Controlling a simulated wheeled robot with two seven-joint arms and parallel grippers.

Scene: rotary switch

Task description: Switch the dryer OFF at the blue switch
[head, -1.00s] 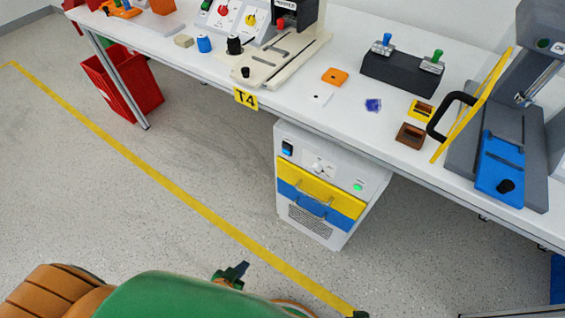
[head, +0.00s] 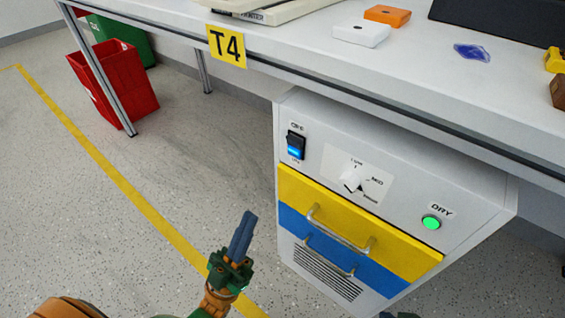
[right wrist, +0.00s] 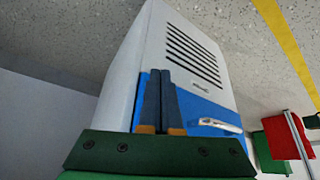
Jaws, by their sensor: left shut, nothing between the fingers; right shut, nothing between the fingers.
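The dryer is a white cabinet (head: 470,200) under the table, with yellow and blue drawer fronts. A white rotary knob (head: 353,181) and a lit green "DRY" lamp (head: 431,222) are on the same panel. My left gripper (head: 249,217) is shut and empty, below and left of the switch, apart from it in the picture. My right gripper (right wrist: 160,75) is shut and empty, with the cabinet's blue front (right wrist: 215,105) behind its fingers.
The table edge with a yellow T4 sign (head: 226,46) overhangs the dryer. Two metal handles (head: 340,232) stick out from the drawers. A red bin (head: 112,85) stands at the left by a table leg. The floor left of the dryer is clear, with a yellow line.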

